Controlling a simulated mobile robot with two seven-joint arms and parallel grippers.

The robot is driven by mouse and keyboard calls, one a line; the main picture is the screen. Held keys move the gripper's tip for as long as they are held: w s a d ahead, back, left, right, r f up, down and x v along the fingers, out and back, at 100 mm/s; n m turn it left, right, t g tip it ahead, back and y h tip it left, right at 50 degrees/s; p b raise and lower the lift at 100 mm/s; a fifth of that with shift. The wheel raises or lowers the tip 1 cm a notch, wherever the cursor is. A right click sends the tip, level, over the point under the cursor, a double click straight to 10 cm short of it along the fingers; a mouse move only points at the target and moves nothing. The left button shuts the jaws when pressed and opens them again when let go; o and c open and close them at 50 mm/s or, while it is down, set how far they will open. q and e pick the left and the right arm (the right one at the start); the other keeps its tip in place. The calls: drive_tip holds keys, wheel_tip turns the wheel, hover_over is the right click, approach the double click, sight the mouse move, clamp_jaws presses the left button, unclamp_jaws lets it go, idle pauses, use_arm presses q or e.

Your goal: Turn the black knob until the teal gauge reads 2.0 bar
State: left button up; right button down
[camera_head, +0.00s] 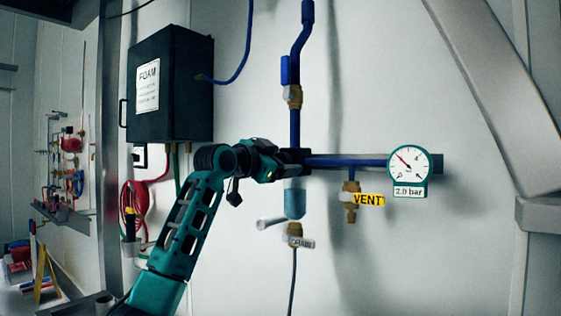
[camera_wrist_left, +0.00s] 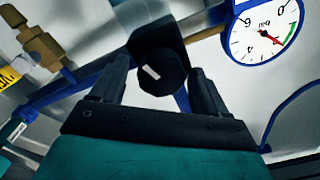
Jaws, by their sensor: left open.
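The black knob (camera_wrist_left: 162,72) shows a white mark in the left wrist view, between the two fingers of my left gripper (camera_wrist_left: 158,78). The fingers are open, with a gap visible on each side of the knob. In the head view my left gripper (camera_head: 282,162) reaches the black fitting at the left end of the blue pipe and hides the knob. The teal gauge (camera_head: 409,161) is at the pipe's right end. Its red needle points up and left, and a plate under it (camera_head: 409,191) reads "2.0 bar". My right gripper is not in view.
A yellow VENT tag (camera_head: 368,199) hangs at a brass valve (camera_head: 351,204) below the pipe. A clear blue bowl (camera_head: 295,202) hangs beneath the fitting. A blue-rimmed gauge (camera_wrist_left: 262,30) is close to the knob. A black FOAM box (camera_head: 175,88) is up left.

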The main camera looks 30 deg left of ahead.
use_arm(q)
drive_tip(key=shift+s, duration=0.1)
use_arm(e)
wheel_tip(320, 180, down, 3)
drive_tip(key=b, duration=0.3)
use_arm(q)
drive_tip(key=s+a, duration=0.1)
drive_tip(key=s, duration=1.1)
drive_tip(key=shift+s, duration=0.35)
